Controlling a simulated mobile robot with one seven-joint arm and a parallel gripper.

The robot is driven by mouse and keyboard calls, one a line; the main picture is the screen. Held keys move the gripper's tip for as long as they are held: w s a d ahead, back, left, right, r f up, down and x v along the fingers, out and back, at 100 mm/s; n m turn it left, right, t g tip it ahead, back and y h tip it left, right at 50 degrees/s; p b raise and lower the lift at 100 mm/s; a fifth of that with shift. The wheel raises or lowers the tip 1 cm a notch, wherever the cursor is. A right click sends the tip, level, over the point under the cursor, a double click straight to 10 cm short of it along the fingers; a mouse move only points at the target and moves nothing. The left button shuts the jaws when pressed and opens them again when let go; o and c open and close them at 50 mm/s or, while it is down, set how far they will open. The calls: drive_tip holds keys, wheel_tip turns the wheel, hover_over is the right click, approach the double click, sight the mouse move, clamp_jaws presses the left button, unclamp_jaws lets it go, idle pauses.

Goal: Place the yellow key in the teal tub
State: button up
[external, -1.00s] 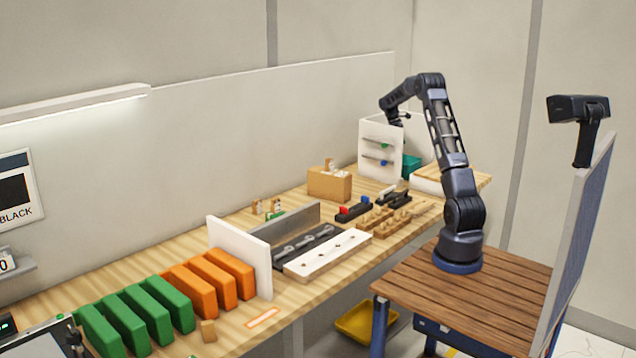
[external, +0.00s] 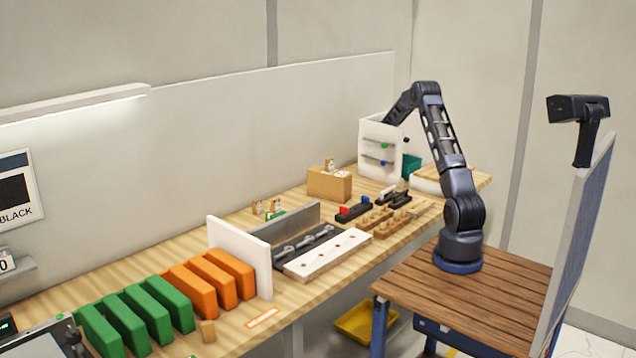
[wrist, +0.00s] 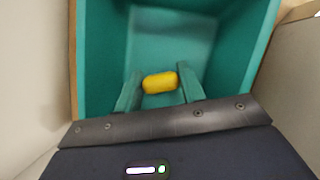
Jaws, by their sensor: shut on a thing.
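The yellow key (wrist: 160,83) is between the two fingertips of my gripper (wrist: 160,86) in the wrist view, and the gripper is shut on it. Behind and around it is the inside of the teal tub (wrist: 97,45), with its walls on both sides and its floor below the key. I cannot tell how far the key is above the floor. In the external view the teal tub (external: 412,165) stands at the far end of the bench, partly hidden by a white board. My gripper is mostly hidden behind that board there.
The white board (external: 371,138) with green and blue knobs on rods stands left of the tub. A pale box (external: 428,183) lies right of it. A wooden block (external: 329,184), small racks and tools fill the bench in front. A light wall is close on the left in the wrist view.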

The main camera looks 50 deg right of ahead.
drive_tip(key=shift+f, duration=0.1)
drive_tip(key=o, duration=1)
drive_tip(key=shift+c, duration=0.2)
drive_tip(key=v, duration=1.2)
drive_tip(key=shift+a, duration=0.1)
